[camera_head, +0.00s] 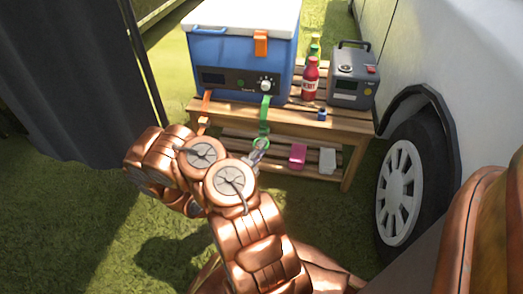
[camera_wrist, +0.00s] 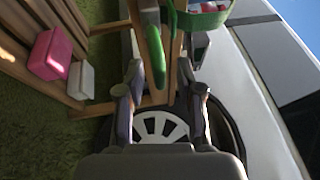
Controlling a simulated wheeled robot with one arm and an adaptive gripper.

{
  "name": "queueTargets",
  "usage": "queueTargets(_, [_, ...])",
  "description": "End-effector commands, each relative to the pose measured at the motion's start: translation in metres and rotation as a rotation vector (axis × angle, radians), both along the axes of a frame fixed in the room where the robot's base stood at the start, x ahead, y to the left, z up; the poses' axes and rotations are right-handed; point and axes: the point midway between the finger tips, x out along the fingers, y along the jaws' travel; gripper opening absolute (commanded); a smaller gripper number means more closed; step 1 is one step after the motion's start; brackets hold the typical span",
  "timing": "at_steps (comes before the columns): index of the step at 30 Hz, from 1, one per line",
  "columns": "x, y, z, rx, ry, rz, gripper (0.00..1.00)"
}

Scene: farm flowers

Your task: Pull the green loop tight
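The green loop (camera_head: 263,142) hangs at the lower end of a green strap (camera_head: 264,115) on the front of the blue cooler (camera_head: 208,62), below its round dial. My gripper (camera_head: 257,154) is just below the loop in the head view, and its tips appear close to or touching it. In the wrist view my gripper (camera_wrist: 160,82) has its two fingers apart, with nothing visibly clamped between them. A green strip (camera_wrist: 155,54) shows just beyond the fingertips, with a wider green band (camera_wrist: 202,19) at the upper right. My arm hides part of the area below.
The cooler stands on a wooden bench (camera_head: 345,125) with a red bottle (camera_head: 310,80) and a grey device (camera_head: 351,80). An orange strap (camera_head: 205,108) hangs left of the green one. A pink box (camera_head: 298,155) sits on the lower shelf. A vehicle wheel (camera_head: 402,190) stands right.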

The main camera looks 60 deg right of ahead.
Motion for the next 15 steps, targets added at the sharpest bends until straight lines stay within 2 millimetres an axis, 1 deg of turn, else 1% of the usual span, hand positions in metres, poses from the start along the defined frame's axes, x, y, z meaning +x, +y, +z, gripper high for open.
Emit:
queueTargets(3, [-0.0002, -0.003, 0.0003, 0.0, 0.0, 0.0, 0.36])
queueTargets(10, [-0.0002, -0.0032, 0.0006, 0.0, 0.001, 0.0, 0.36])
queueTargets(11, [-0.0001, -0.0032, 0.0006, 0.0, 0.001, 0.0, 0.35])
queueTargets(15, [-0.0001, -0.0032, 0.0005, 0.0, 0.001, 0.0, 0.2])
